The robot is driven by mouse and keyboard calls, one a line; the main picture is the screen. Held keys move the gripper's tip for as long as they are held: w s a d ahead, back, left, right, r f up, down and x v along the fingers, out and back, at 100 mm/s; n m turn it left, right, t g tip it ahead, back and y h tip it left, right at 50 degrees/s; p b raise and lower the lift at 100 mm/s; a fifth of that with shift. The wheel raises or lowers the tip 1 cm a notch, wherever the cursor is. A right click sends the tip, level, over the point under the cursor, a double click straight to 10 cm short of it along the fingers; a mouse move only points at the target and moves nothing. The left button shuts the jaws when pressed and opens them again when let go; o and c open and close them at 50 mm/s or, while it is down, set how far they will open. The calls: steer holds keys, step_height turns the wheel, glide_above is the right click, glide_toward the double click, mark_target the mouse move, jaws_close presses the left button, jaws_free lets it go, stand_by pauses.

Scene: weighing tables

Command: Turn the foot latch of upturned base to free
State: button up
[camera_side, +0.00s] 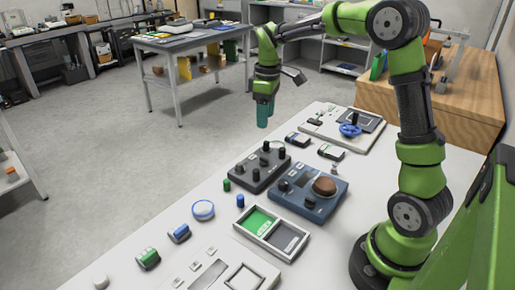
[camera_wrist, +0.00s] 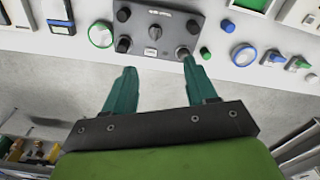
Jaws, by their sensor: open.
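I cannot tell for sure which piece is the upturned base, and no foot latch can be made out clearly. A pale plate with a blue lobed knob (camera_side: 350,130) lies at the far end of the white table. A dark grey box with several black knobs (camera_side: 260,166) lies nearer; a grey knobbed box also shows at the top of the wrist view (camera_wrist: 158,12). My gripper (camera_side: 264,118) hangs above the table's far left edge in the side view, pointing down. In the wrist view its teal fingers (camera_wrist: 158,66) are apart, with nothing between them.
A blue-grey box with a brown disc (camera_side: 326,187), a green-and-grey tray (camera_side: 264,240) and a blue-ringed disc (camera_side: 203,210) crowd the white table (camera_side: 135,235). Small blocks and pegs stand around them. A wooden bench (camera_side: 470,85) is at the back right. Open floor lies left.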

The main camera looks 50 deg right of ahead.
mark_target(264, 158)
steer(key=f+n, duration=0.1)
steer(key=f, duration=0.4)
steer(key=f+n, duration=0.1)
steer(key=f, duration=0.4)
steer(key=w+f+n, duration=0.1)
steer(key=f, duration=0.4)
steer(key=shift+d+f+n, duration=0.15)
steer(key=shift+d+n, duration=0.15)
steer(key=shift+d, duration=0.05)
steer(key=shift+c, duration=0.2)
steer(key=c, duration=1)
